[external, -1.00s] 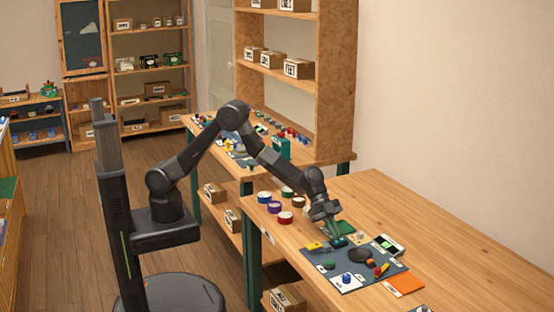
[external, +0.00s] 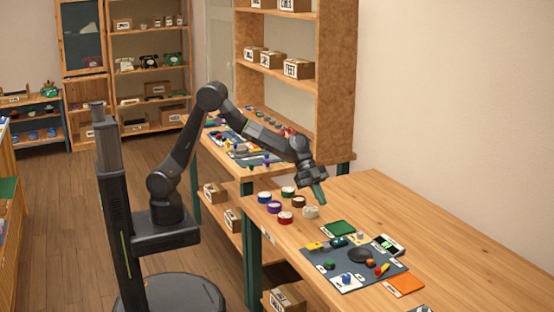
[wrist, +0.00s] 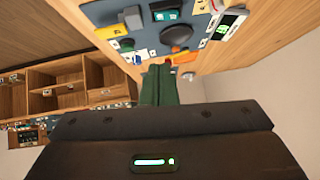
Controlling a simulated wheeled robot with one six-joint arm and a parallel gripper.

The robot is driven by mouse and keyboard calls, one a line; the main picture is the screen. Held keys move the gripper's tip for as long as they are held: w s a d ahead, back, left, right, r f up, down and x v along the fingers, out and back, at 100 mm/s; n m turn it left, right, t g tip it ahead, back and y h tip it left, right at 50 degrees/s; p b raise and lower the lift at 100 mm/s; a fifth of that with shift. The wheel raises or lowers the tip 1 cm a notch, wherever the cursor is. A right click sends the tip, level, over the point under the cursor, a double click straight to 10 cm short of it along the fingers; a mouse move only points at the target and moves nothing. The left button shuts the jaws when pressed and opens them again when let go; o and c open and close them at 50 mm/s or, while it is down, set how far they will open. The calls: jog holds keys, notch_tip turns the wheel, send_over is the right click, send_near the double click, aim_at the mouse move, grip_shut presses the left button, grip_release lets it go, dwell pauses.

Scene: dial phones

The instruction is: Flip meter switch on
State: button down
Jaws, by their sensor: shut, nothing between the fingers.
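A small white device with a dark face and green display, seemingly the meter (external: 388,245), sits at the far right corner of the dark mat in the external view. It shows at the upper right of the wrist view (wrist: 231,22), its screen lit green. Its switch is too small to make out. My gripper (external: 320,196) has green fingers, shut and empty. It hangs above the table, left of and higher than the mat, well apart from the meter. In the wrist view the closed fingers (wrist: 160,72) point toward the mat.
The dark mat (external: 345,283) carries a yellow block, a teal part (external: 338,242), a black round piece (external: 361,255) and other small parts. A green tray (external: 340,228) and an orange card (external: 406,284) lie beside it. Several colored spools stand left.

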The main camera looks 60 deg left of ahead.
jog(key=shift+a+r, duration=0.15)
jog(key=shift+w+r+t+p, duration=0.2)
jog(key=shift+w+t+p, duration=0.2)
jog(key=shift+w+p, duration=0.35)
jog(key=shift+s+d, duration=0.1)
jog(key=shift+d, duration=0.1)
jog(key=p, duration=0.2)
send_over(343, 240)
jog(key=s+a, duration=0.1)
jog(key=a, duration=0.2)
notch_tip(343, 240, down, 7)
jog(key=shift+s+d, duration=0.15)
jog(key=f, duration=0.2)
jog(key=shift+w+f, duration=0.25)
jog(key=shift+f, duration=0.05)
jog(key=shift+w+f, duration=0.15)
jog(key=shift+f, duration=0.5)
